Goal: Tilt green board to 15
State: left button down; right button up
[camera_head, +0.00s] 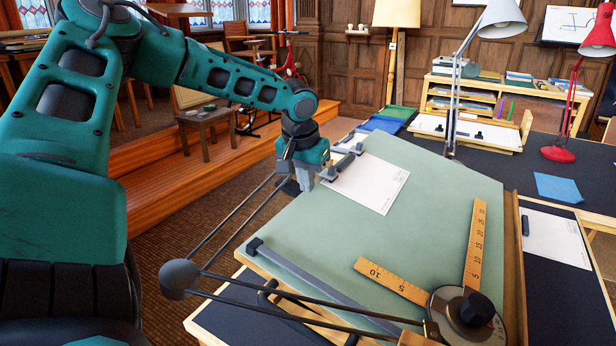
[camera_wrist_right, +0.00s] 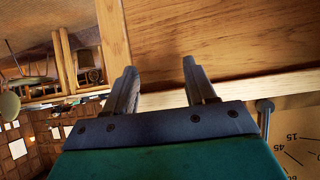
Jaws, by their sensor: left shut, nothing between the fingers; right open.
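The green board (camera_head: 420,180) is a drafting board sloping on the table in the head view. A white sheet (camera_head: 368,182) lies on its upper left part. My left gripper (camera_head: 305,184) is shut and empty at the board's left edge, by the sheet; I cannot tell if it touches. My right gripper (camera_wrist_right: 162,76) is open in the right wrist view, facing a wooden panel or edge (camera_wrist_right: 225,35), with nothing between its fingers. A pale angle scale (camera_wrist_right: 293,138) marked 15 and 45 is beside it, with a metal rod or knob (camera_wrist_right: 264,108). The right gripper does not show in the head view.
A drafting machine with long rods, a round head (camera_head: 467,315) and wooden rulers (camera_head: 474,245) lies over the board's front. A silver lamp (camera_head: 455,90) and red lamp (camera_head: 557,153) stand behind. A blue sheet (camera_head: 558,188) lies on the dark table at right.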

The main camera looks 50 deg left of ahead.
pick_arm(q)
jog(key=shift+r, duration=0.25)
jog(key=p+v, duration=0.2)
jog(key=v, duration=1)
jog(key=shift+r, duration=0.2)
pick_arm(e)
jog(key=shift+s+d+r, duration=0.25)
jog(key=shift+d+r, duration=0.25)
jog(key=shift+r, duration=0.1)
pick_arm(q)
jog(key=shift+s+d, duration=0.1)
